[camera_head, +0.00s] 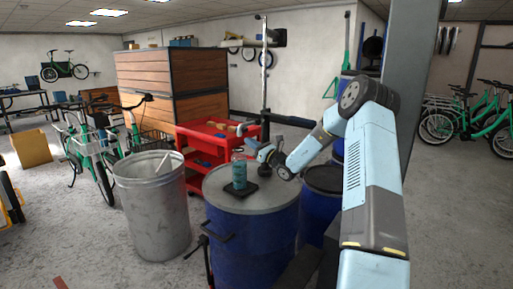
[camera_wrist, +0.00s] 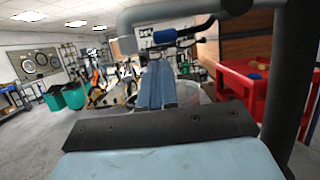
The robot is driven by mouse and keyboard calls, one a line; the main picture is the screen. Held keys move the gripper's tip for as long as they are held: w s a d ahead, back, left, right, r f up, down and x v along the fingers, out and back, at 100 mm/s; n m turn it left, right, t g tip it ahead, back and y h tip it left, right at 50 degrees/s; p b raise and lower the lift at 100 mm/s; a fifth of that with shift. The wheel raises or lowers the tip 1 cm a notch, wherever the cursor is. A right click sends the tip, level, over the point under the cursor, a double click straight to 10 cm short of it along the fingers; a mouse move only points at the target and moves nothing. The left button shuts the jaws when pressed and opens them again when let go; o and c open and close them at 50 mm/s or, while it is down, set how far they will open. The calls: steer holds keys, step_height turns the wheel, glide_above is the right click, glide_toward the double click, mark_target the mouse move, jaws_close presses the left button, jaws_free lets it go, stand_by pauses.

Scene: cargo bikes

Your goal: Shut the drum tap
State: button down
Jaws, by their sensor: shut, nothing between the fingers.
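A blue drum (camera_head: 250,245) with a grey lid stands in the middle of the head view. A black handle-like part (camera_head: 220,232) shows at its front left side; I cannot tell whether it is the tap. My gripper (camera_head: 251,145) is above the far side of the lid, close behind a teal bottle. In the wrist view my gripper (camera_wrist: 157,66) is shut and empty, pointing ahead. A thick grey pipe (camera_wrist: 200,13) crosses the top of that view and runs down the right; whether it belongs to the tap is unclear.
The teal bottle (camera_head: 239,172) stands on a black pad on the drum lid. A metal bin (camera_head: 155,215) is left of the drum, and a red cart (camera_head: 205,140) is behind; the cart also shows at right in the wrist view (camera_wrist: 250,90). Another blue drum (camera_head: 318,205) stands at right.

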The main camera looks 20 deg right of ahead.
steer(key=shift+x, duration=2.35)
